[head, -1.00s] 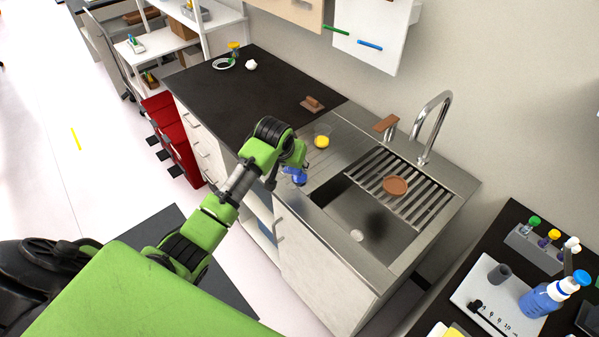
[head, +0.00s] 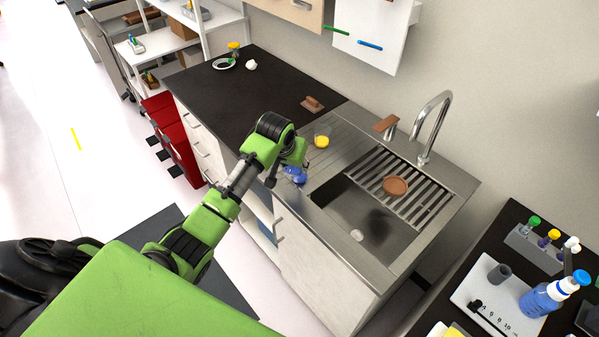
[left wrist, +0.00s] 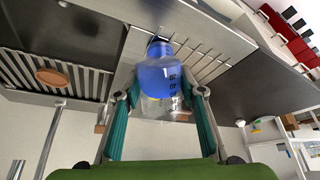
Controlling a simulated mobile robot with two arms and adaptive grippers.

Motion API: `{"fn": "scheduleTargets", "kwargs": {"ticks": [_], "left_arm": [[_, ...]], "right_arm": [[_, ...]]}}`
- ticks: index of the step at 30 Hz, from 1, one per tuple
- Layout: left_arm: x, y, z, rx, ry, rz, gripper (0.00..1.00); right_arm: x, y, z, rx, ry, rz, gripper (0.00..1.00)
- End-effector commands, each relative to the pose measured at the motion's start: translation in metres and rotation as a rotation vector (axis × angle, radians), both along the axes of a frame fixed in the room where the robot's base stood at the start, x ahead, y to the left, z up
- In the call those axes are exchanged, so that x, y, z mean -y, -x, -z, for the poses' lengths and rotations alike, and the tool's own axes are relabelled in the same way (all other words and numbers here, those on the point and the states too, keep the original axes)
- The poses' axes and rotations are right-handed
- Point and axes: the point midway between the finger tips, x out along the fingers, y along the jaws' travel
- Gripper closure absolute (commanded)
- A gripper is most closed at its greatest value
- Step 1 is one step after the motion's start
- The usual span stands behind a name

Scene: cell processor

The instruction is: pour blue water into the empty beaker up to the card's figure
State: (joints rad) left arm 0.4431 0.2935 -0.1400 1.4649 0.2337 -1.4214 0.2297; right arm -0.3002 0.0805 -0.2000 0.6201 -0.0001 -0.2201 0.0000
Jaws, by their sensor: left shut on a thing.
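My left gripper (left wrist: 160,100) is shut on a clear vessel with blue water (left wrist: 165,78), which has dark printed figures on its side. In the head view the blue water (head: 295,175) shows just below my left gripper (head: 288,170), by the front edge of the sink counter. A clear glass beaker (head: 322,132) stands on the steel drainboard behind it, with something yellow in or behind it. In the left wrist view part of this clear glass seems to overlap the held vessel. I cannot make out a card with a figure. My right gripper is out of view.
The sink basin (head: 362,216) lies right of my left gripper, with a slatted rack (head: 425,205), brown dish (head: 395,186) and tall tap (head: 433,125). A brown block (head: 312,104) lies on the black counter (head: 225,105). Bottles and a white device stand at the lower right.

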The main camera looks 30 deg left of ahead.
Motion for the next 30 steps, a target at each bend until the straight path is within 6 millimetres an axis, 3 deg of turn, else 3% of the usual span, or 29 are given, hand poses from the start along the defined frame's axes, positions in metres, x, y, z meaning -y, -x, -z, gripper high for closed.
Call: {"fn": "scheduleTargets", "kwargs": {"ticks": [30], "left_arm": [[0.0000,-0.0024,-0.0012,-0.076,0.010,0.000,1.00]], "right_arm": [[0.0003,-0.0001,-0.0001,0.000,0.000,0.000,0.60]]}}
